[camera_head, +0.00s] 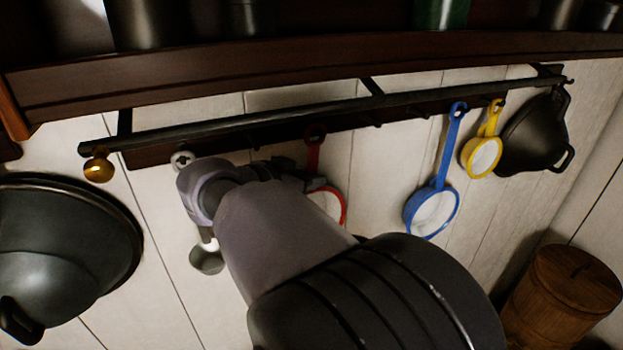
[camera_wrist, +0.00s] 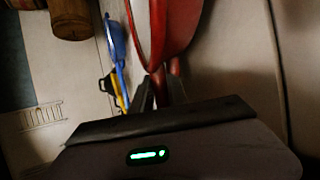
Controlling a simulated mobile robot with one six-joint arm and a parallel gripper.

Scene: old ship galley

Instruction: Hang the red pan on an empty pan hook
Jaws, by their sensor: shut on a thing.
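The red pan (camera_head: 313,152) is upright under the hook rail, with its handle end up at the rail and its bowl partly hidden behind my arm. My gripper (camera_head: 312,184) is shut on its handle. In the wrist view my gripper (camera_wrist: 160,92) holds the red handle, with the red pan (camera_wrist: 183,28) beyond. The dark rail (camera_head: 330,106) has a strip of hooks beneath; bare hooks (camera_head: 375,122) show between the red and blue pans. I cannot tell whether the red handle's end is around a hook or just in front of it.
A blue pan (camera_head: 451,150) and yellow pan (camera_head: 491,117) hang to the right, beside a black pan (camera_head: 530,135). A white-handled utensil (camera_head: 207,260) hangs left, partly behind my arm. A large dark pan (camera_head: 75,240) is far left. A wooden barrel (camera_head: 565,295) stands lower right.

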